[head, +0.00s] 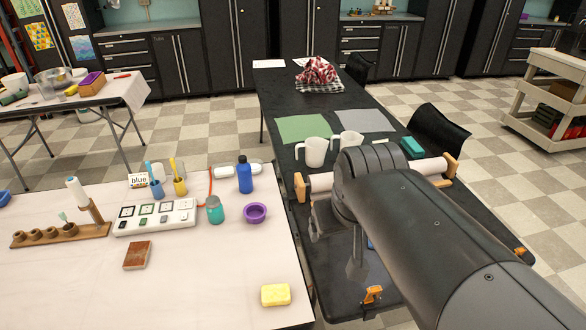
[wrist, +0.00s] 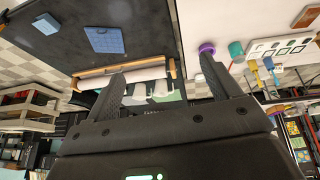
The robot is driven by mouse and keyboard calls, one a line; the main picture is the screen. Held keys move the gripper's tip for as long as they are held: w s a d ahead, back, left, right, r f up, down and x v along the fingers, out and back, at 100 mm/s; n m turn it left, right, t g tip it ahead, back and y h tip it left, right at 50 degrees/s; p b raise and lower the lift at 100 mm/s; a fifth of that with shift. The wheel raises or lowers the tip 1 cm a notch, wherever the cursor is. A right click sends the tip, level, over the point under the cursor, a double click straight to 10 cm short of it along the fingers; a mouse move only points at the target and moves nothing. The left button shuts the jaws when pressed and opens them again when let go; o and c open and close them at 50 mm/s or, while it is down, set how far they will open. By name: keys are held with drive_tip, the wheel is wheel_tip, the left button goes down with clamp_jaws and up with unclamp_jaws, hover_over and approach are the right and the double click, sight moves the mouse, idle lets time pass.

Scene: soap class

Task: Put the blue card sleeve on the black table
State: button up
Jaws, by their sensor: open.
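In the wrist view, a flat light-blue rectangular piece (wrist: 104,40) lies on the black table (wrist: 55,52). I cannot tell for sure which is the blue card sleeve. In the head view my arm mostly hides them; a sliver of blue (head: 370,243) shows past it. My gripper (wrist: 163,80) is open and empty, with its fingers apart above the gap between the black table and the white table. Neither blue piece is between the fingers.
A paper roll in a wooden holder (head: 318,182), two white mugs (head: 314,152), a teal block (head: 411,147) and an orange clamp (head: 372,294) are on the black table. The white table (head: 200,290) holds yellow soap (head: 275,295), a purple bowl (head: 255,212) and a blue bottle (head: 245,177).

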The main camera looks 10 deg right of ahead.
drive_tip(key=shift+t+y, duration=0.3)
drive_tip(key=shift+y, duration=0.2)
drive_tip(key=s+a, duration=0.1)
drive_tip(key=s, duration=0.1)
drive_tip(key=s+a, duration=0.1)
drive_tip(key=shift+s+a+f, duration=0.2)
drive_tip(key=shift+a+f, duration=0.1)
